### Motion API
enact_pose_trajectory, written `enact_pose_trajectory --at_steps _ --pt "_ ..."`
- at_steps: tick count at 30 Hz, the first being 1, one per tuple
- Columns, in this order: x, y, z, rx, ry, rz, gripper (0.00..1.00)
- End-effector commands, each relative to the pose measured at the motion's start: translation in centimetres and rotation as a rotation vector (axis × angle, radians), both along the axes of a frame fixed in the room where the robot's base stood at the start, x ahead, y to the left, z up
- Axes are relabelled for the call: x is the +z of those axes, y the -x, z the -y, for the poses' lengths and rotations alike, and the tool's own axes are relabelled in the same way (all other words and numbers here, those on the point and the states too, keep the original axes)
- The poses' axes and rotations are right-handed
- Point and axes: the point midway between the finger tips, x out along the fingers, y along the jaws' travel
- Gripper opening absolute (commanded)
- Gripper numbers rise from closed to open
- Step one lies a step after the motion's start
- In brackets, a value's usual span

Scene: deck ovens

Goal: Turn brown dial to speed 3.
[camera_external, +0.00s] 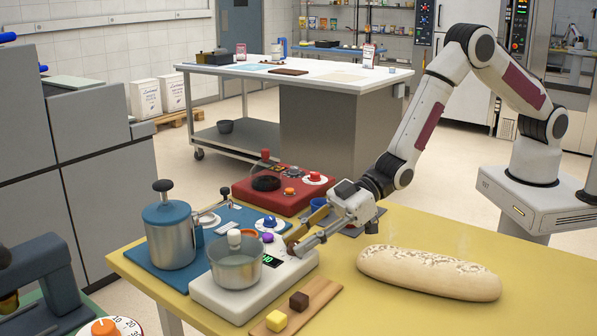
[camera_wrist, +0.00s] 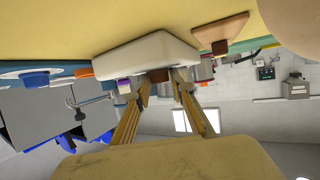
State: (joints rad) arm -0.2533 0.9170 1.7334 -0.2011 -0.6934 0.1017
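The white appliance (camera_external: 250,293) stands on the yellow table. It carries a steel pot (camera_external: 236,268) and a lit green display. It is the pale block (camera_wrist: 150,52) in the wrist view. A brown dial (camera_wrist: 158,75) shows small and partly covered at this block's edge, between my fingertips. My gripper (camera_external: 296,243) reaches down to the appliance's right rear side; in the wrist view my gripper (camera_wrist: 164,76) has its fingers apart, one on each side of the dial. Whether they touch it is not clear. The dial's pointer and any speed marks are not readable.
A red device (camera_external: 285,188) stands farther back. A bread loaf (camera_external: 428,274) lies to the right, a small wooden board (camera_external: 318,298) in front. A lidded steel canister (camera_external: 170,237) stands at left.

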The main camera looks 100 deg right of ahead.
Motion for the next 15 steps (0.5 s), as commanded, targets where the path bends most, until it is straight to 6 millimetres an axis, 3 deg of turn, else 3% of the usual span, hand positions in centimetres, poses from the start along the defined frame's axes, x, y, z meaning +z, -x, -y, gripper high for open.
enact_pose_trajectory --at_steps 15 --pt "0.14 -0.09 -0.25 -0.074 -0.002 0.005 0.02"
